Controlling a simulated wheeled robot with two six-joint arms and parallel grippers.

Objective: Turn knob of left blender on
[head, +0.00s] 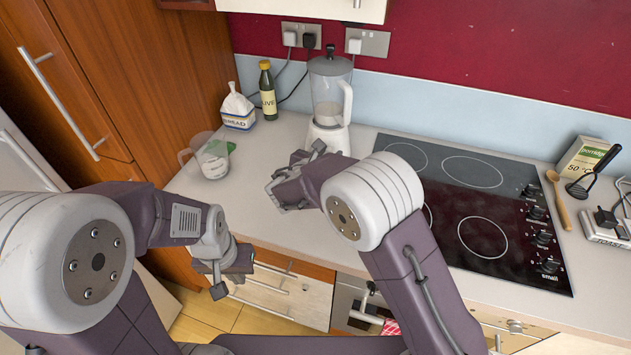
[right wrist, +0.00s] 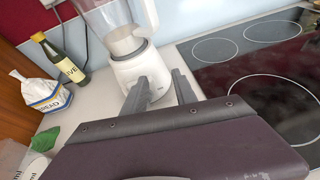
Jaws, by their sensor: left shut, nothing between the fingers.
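One blender (head: 330,97) is in view, with a clear jug, a handle on its right and a white base, upright on the counter by the back wall. It also shows in the right wrist view (right wrist: 143,66). I cannot make out its knob; my fingers cover part of the base front. My right gripper (head: 309,152) is just in front of the base. In the right wrist view its two fingers (right wrist: 162,92) are apart with nothing between them. I cannot tell whether a finger touches the base. My left gripper (head: 220,284) is shut and empty, low in front of the counter's edge.
A black hob (head: 460,234) lies right of the blender. A glass jug (head: 211,158), a bread bag (head: 237,109) and an olive oil bottle (head: 267,92) stand to the left. Sockets (head: 368,43) with plugs are on the wall behind. Bare counter (head: 265,165) lies left of my right gripper.

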